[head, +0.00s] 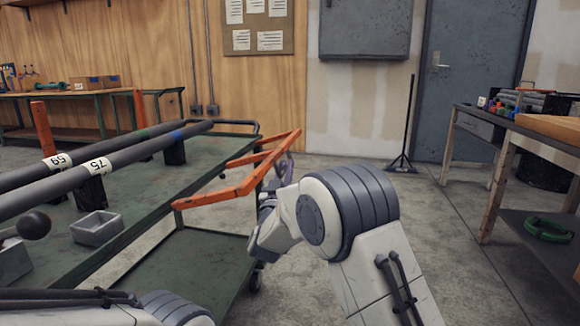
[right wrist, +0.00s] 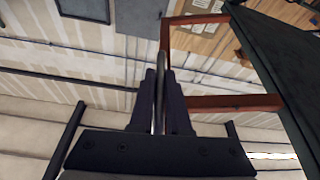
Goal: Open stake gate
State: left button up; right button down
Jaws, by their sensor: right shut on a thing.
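The orange stake gate (head: 240,188) is a frame of bars along the right side of the green cart (head: 150,195). My right gripper (head: 285,166) is at the gate's right side, partly hidden behind my own wrist. In the right wrist view its dark fingers (right wrist: 162,100) are closed on a thin grey handle (right wrist: 162,62), next to the gate's orange bars (right wrist: 225,103). How the handle joins the gate is hard to see. My left gripper is out of the head view; only part of my left arm shows at the bottom left.
Two dark pipes, labelled 59 (head: 58,160) and 75 (head: 98,165), lie on supports across the cart. A grey tray (head: 97,227) sits on its top. A workbench (head: 500,135) stands right. A black stand (head: 403,140) is behind. The floor between is clear.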

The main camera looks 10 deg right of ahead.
jog(key=shift+a+r+p, duration=0.15)
jog(key=shift+r+p, duration=0.55)
jog(key=shift+r, duration=0.6)
jog(key=c, duration=0.9)
grip_release()
jog(key=p+v, duration=0.2)
jog(key=v, duration=0.8)
jog(key=shift+s+f+p, duration=0.15)
jog(key=shift+f+p, duration=0.05)
jog(key=shift+p, duration=0.1)
jog(key=shift+s+a, duration=0.1)
